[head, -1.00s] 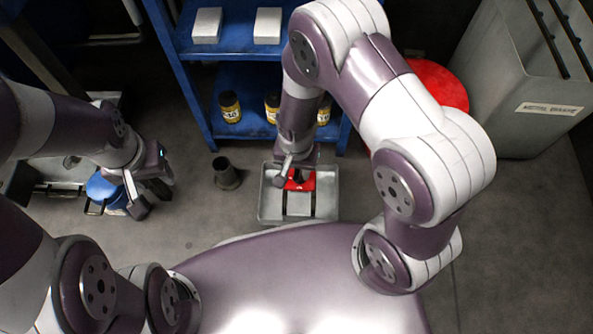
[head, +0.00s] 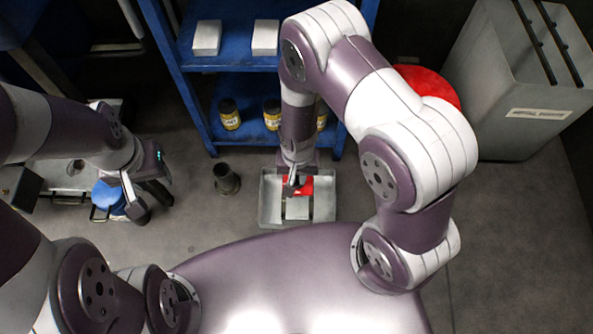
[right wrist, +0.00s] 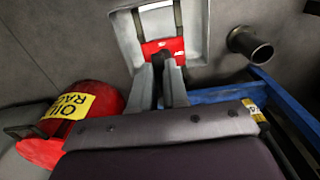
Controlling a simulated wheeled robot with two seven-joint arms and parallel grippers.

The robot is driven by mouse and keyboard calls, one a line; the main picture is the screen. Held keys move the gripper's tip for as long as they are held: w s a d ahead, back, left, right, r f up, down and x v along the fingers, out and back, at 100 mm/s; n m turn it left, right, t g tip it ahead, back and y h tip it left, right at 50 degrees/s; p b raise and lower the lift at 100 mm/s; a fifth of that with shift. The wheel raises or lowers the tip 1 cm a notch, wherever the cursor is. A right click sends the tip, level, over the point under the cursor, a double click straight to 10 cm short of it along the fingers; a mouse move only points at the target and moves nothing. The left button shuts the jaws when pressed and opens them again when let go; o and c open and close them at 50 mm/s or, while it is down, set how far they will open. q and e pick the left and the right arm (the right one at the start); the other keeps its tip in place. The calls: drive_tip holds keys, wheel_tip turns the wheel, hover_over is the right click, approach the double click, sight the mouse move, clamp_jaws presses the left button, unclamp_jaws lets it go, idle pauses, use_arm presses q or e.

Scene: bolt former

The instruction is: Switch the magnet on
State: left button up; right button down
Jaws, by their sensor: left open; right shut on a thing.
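The red magnet (head: 305,184) sits in the grey metal tray (head: 265,210) on the floor in the head view, on the tray's shelf side. It also shows in the right wrist view (right wrist: 163,47), just past my fingertips. My right gripper (head: 293,186) is at the magnet. In the right wrist view my right gripper (right wrist: 168,75) is shut on a dark, narrow part at the magnet, apparently its lever; the fingers hide most of it, so its setting cannot be told. My left gripper (head: 150,202) is open and empty, beside a blue-lidded container (head: 108,195) on the left.
A blue shelf (head: 240,85) behind holds white blocks and yellow-labelled jars (head: 229,115). A red can (right wrist: 80,110) and a grey bin (head: 525,95) stand to the right in the head view.

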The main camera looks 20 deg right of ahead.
sight(297, 179)
drive_tip(key=c, duration=1.1)
unclamp_jaws()
wheel_tip(297, 179, up, 13)
drive_tip(key=p, duration=0.7)
drive_tip(key=shift+f, duration=0.15)
